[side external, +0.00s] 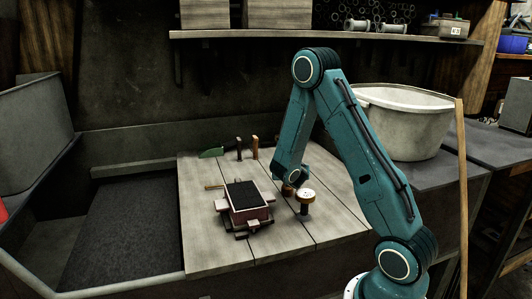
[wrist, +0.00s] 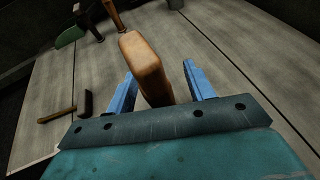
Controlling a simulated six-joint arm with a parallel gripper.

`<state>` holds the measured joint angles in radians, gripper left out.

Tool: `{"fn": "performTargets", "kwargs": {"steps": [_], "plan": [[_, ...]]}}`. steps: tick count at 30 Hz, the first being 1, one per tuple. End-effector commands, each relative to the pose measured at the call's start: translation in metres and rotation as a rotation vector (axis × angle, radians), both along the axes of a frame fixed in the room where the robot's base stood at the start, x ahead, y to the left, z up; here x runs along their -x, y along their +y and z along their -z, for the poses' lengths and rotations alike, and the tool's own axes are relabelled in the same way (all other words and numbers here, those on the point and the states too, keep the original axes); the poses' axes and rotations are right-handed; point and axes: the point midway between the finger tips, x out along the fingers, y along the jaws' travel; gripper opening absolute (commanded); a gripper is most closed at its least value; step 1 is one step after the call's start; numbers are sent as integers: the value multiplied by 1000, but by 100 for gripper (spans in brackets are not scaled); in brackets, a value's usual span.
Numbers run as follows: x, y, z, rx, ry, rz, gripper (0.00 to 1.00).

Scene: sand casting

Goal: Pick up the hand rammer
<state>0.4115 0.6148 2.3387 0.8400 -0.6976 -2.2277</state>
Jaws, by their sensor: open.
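A wooden piece, which appears to be the hand rammer (wrist: 143,62), stands between the two blue fingers of my gripper (wrist: 155,82) in the wrist view. The fingers are open, with a gap visible on its right side. Its lower end is hidden behind the gripper plate. In the side view, my gripper (side external: 290,187) is low over the wooden bench top, and a bit of brown wood shows at its fingers. I cannot tell whether either finger touches the wood.
A round pale-topped tool (side external: 306,196) stands close to my gripper. A moulding box (side external: 246,213) with black fill sits to the left. A small hammer (wrist: 84,103) lies left. A white tub (side external: 405,130) stands right.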

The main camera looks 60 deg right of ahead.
Motion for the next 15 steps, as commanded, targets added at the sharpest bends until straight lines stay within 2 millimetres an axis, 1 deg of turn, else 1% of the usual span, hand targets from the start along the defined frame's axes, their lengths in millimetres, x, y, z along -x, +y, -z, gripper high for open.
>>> {"fn": "performTargets", "kwargs": {"steps": [7,11,12,14,15], "plan": [[0,0,0,0,0,0,53],[0,0,0,0,0,0,27],[0,0,0,0,0,0,20],[0,0,0,0,0,0,8],[0,0,0,0,0,0,5]]}}
